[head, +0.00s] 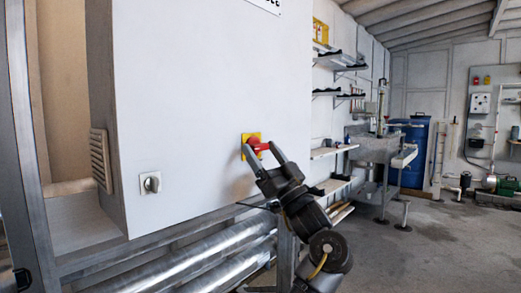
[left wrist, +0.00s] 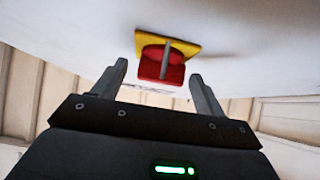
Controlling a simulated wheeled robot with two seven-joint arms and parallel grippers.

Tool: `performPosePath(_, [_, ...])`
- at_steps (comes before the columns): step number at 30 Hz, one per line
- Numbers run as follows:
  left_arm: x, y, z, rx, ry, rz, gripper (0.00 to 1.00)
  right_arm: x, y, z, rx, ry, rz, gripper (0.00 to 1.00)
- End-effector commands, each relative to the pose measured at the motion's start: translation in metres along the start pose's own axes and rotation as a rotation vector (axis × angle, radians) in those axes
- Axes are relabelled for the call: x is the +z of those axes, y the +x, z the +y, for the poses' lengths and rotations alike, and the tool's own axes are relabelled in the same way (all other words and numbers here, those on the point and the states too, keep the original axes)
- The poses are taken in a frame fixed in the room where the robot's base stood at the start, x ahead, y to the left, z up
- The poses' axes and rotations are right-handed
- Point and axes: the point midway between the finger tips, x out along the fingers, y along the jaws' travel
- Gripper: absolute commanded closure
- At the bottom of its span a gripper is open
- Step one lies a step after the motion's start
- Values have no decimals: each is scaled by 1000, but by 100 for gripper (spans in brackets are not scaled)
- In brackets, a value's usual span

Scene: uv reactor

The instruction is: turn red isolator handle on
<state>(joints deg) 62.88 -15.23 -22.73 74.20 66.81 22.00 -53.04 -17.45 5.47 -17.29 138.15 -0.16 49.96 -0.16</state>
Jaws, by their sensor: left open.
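The red isolator handle (head: 257,145) sits on a yellow plate (head: 246,137) on the front of a large white cabinet. My left gripper (head: 261,151) is open at the handle, with one finger on each side of it in the head view. In the left wrist view the red handle (left wrist: 162,68) and its yellow plate (left wrist: 187,46) show just beyond and between the two spread fingertips (left wrist: 158,70). I cannot tell whether the fingers touch the handle. My right gripper is in neither view.
The white cabinet (head: 200,80) has a grey knob (head: 150,183) lower left and a side vent (head: 100,160). Large metal tubes (head: 190,262) run below it. Shelves (head: 333,152), a sink (head: 372,147) and a blue barrel (head: 414,155) stand behind. The floor at right is open.

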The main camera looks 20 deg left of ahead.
Motion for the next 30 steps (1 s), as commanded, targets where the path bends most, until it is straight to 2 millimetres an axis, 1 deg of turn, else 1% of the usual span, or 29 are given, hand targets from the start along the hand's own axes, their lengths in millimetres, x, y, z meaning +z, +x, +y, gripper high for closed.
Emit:
performPosePath(3, [0,4,-1,-1,0,0,28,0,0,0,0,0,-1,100])
performPosePath(9, [1,5,-2,-2,2,0,28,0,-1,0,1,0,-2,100])
performPosePath(10, [1,4,-2,-2,2,0,29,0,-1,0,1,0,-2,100])
performPosePath(20, [0,4,-1,-1,0,0,72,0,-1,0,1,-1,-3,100])
performPosePath(30, [-1,5,-2,16,19,-1,72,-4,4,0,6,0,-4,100])
